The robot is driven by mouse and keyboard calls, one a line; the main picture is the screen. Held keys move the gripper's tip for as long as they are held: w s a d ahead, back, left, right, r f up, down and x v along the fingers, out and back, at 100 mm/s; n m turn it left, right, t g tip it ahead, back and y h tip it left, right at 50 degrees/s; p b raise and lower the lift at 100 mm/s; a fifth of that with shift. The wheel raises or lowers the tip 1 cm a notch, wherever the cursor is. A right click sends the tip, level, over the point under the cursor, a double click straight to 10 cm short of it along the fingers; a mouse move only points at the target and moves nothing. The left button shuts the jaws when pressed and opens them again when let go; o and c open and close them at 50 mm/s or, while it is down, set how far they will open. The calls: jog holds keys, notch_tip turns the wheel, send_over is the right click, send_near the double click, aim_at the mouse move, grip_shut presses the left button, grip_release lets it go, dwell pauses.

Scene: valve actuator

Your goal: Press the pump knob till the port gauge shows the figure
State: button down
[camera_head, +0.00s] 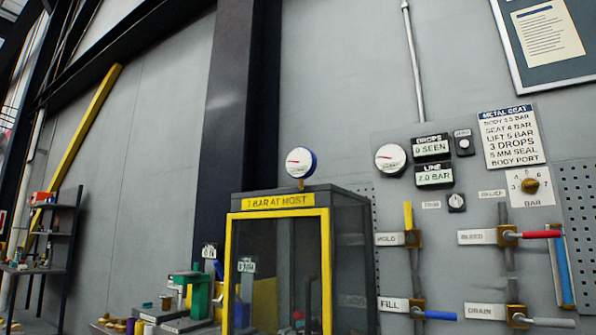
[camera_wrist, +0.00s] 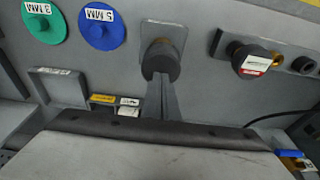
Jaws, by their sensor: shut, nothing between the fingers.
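In the wrist view my gripper (camera_wrist: 160,84) is shut and empty. Its fingertips are at the lower edge of a dark round knob (camera_wrist: 160,60) on a square plate; whether they touch it I cannot tell. No pump label is readable there. In the head view one white gauge (camera_head: 299,162) stands on top of the yellow-framed cabinet, and another (camera_head: 390,160) is on the wall panel. Neither needle can be read exactly, and I cannot tell which is the port gauge. My gripper is not clearly visible in the head view.
A second knob (camera_wrist: 256,60) with a red-and-white label sits to the right. Green (camera_wrist: 44,20) and blue (camera_wrist: 101,28) discs read 3 MM and 5 MM. The cabinet (camera_head: 278,202) reads "7 BAR AT MOST". A drops display (camera_head: 432,148) reads 0 SEEN. Several valve handles line the wall.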

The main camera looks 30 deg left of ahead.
jog(key=shift+f, duration=3.05)
jog(key=shift+r, duration=3.05)
jog(key=shift+f, duration=2.4)
jog(key=shift+r, duration=2.35)
